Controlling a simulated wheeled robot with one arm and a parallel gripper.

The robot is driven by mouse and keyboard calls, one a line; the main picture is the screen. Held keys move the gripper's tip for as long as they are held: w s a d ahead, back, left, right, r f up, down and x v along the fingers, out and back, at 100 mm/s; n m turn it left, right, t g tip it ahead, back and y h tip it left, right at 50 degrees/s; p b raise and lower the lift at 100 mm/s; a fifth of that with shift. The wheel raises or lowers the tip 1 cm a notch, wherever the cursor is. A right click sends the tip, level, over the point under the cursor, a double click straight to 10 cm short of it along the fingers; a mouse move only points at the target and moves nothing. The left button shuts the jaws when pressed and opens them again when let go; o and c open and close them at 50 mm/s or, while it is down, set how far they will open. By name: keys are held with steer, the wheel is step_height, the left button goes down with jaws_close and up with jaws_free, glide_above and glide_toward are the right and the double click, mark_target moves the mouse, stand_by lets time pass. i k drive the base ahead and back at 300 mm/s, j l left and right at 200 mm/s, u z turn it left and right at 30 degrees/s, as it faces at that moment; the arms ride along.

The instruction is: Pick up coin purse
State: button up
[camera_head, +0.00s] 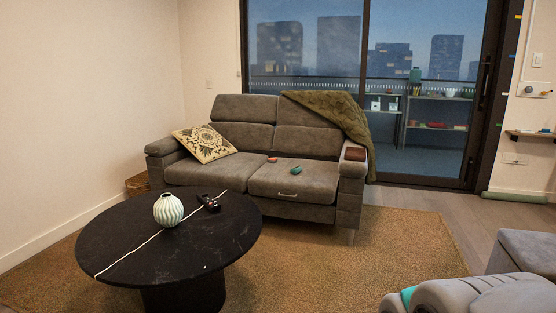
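No thing here shows clearly as the coin purse. A small teal rounded item (296,170) and a small orange-red item (272,159) lie apart on the seat of the grey sofa (200,174). A flat dark reddish-brown item (355,154) lies on the sofa's right armrest. Each is too small to identify for sure. Grey and teal parts of my arm show at the bottom right, far from the sofa. My gripper's fingers cannot be made out.
A round black table (120,240) stands in front of the sofa, with a striped vase (168,210) and dark remotes (209,202). A patterned pillow (204,144) and a green blanket (335,112) are on the sofa. Open rug (395,240) lies right of the table.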

mark_target(294, 170)
steer(key=i+j, duration=0.15)
steer(key=i, duration=0.4)
steer(key=i+j, duration=0.2)
steer(key=i, duration=0.3)
steer(key=i+j, duration=0.15)
steer(key=i, duration=0.4)
steer(key=i+j+z, duration=0.1)
steer(key=i, duration=0.4)
steer(key=i+l+u, duration=0.65)
steer(key=i+l, duration=0.45)
steer(key=i, duration=0.25)
